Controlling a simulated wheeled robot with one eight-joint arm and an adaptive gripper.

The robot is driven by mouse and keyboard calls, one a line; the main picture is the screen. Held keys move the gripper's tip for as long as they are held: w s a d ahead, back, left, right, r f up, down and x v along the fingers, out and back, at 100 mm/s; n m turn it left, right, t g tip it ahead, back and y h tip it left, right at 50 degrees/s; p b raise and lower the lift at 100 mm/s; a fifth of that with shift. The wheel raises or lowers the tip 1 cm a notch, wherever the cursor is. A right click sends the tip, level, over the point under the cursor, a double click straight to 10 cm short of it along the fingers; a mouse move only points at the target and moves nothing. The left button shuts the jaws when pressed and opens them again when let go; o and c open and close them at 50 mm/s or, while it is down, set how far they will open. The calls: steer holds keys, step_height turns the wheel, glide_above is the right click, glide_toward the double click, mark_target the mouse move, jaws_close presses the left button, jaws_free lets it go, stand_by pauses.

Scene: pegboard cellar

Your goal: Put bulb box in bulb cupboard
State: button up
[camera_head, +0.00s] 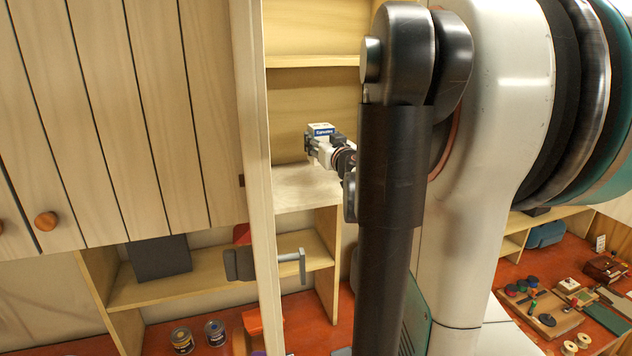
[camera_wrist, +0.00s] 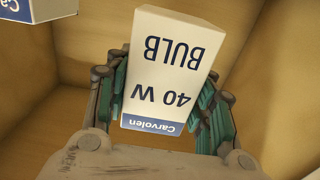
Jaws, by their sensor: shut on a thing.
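The bulb box (camera_wrist: 163,62), white with a blue band and "40 W BULB" lettering, is between the fingers of my gripper (camera_wrist: 166,92) in the wrist view. The gripper is shut on it; its lettering appears upside down there. In the head view, a white box with a blue label (camera_head: 322,130) shows at the end of my gripper (camera_head: 312,147), inside an open wooden compartment of the cupboard (camera_head: 296,192), above its shelf board. My arm hides the compartment's right side. Whether the box touches the board cannot be told.
Another white and blue box (camera_wrist: 38,10) shows at the wrist view's top left corner, apart from the held box. A plank door (camera_head: 120,130) with a round knob is at the left. Tins (camera_head: 215,333) stand on the red worktop below.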

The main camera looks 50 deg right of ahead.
step_height(320, 180, down, 4)
steer(key=shift+w+r+b, duration=0.1)
steer(key=shift+w+b, duration=0.05)
steer(key=shift+b, duration=0.65)
steer(key=shift+f+b, duration=1.35)
steer(key=shift+f, duration=0.75)
steer(key=shift+f, duration=0.2)
steer(key=o, duration=1.1)
